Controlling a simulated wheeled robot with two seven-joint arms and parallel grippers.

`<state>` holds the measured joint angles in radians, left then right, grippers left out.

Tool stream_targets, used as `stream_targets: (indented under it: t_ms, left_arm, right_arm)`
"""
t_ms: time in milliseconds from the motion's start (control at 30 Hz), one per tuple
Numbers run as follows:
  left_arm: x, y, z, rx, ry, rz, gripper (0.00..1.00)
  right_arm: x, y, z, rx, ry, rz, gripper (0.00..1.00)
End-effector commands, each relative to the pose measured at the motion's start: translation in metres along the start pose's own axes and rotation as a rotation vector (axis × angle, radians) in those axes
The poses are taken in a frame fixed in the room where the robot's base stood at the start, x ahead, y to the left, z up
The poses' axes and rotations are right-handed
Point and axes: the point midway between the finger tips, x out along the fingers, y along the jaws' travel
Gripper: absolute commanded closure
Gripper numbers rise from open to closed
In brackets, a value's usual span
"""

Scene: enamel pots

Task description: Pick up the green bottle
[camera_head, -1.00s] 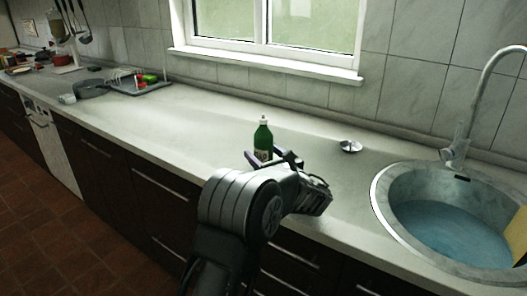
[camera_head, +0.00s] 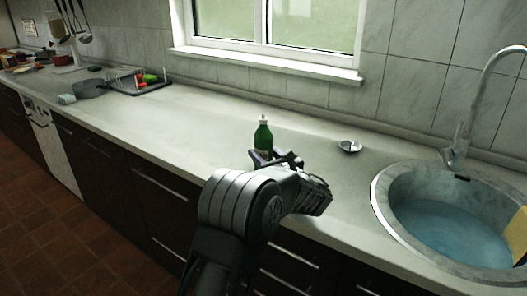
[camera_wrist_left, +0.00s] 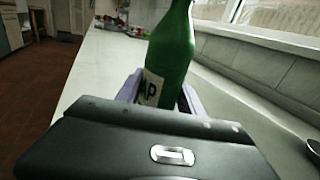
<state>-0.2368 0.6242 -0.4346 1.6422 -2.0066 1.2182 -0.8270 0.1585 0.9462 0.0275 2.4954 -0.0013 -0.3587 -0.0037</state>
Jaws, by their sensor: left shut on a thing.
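The green bottle (camera_head: 263,139) with a white cap stands upright on the counter (camera_head: 200,130), near its front edge. My left gripper (camera_head: 266,160) is shut on the bottle, low on its body. In the left wrist view the bottle (camera_wrist_left: 172,55) rises between the two pale fingers (camera_wrist_left: 160,95), and part of its white label shows. The gripper and wrist hide the bottle's base, so I cannot tell whether it touches the counter. My right gripper is in neither view.
A small metal dish (camera_head: 349,146) lies right of the bottle. A round sink (camera_head: 385,200) with a tall faucet (camera_head: 458,150) is further right. A dish rack (camera_head: 150,87) and a dark pan (camera_head: 90,90) stand far left. The counter between rack and bottle is clear.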

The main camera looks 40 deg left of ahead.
Motion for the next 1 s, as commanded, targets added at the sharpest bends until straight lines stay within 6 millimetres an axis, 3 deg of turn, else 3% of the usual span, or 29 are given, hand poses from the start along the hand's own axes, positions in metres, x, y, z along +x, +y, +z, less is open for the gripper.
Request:
stream_targets:
  t_ms: [433,567,1000]
  left_arm:
    - [0.000,0.000,0.002,-0.001,-0.002,0.000,1.00]
    - [0.000,0.000,0.010,-0.004,-0.002,0.001,1.00]
    - [0.000,0.000,0.087,-0.004,-0.003,0.001,1.00]
  right_arm:
    - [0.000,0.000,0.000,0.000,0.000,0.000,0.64]
    - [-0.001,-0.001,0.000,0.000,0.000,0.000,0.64]
    - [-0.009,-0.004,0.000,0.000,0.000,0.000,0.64]
